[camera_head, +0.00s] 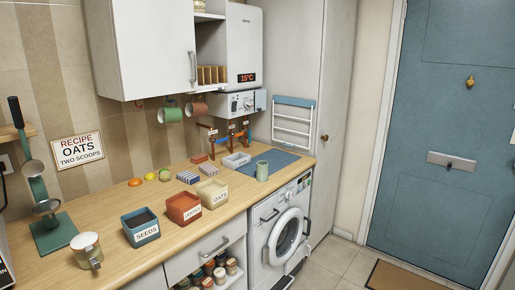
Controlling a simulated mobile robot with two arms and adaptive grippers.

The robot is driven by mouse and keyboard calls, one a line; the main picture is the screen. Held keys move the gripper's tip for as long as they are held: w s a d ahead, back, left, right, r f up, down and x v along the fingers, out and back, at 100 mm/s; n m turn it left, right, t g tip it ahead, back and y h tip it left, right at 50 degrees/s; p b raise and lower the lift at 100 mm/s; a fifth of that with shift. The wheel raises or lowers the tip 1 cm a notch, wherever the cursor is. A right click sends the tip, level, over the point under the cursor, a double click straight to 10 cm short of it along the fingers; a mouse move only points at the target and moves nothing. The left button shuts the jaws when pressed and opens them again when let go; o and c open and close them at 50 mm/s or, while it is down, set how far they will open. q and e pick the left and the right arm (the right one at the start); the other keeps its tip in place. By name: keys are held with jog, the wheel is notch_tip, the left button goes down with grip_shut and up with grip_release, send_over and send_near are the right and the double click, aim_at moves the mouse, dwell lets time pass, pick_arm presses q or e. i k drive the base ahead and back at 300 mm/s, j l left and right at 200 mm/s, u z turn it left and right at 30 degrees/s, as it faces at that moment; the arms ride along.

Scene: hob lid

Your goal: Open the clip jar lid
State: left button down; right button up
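A pale, rounded container (87,250) with a metal-looking piece on its front stands upright at the near left of the wooden worktop. It may be the clip jar. Its top looks whitish and level, but it is too small to tell whether that is a shut lid. Neither of my grippers is in view, and nothing touches the container.
The worktop (115,278) is bare around the container. A green stand (53,234) is behind it; bins labelled SEEDS (141,227), LENTILS (184,208) and OATS (213,193) stand to the right. Several small jars (210,270) sit below the worktop.

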aim_at(85, 240)
jog(key=j+u, duration=0.1)
jog(key=u, duration=0.65)
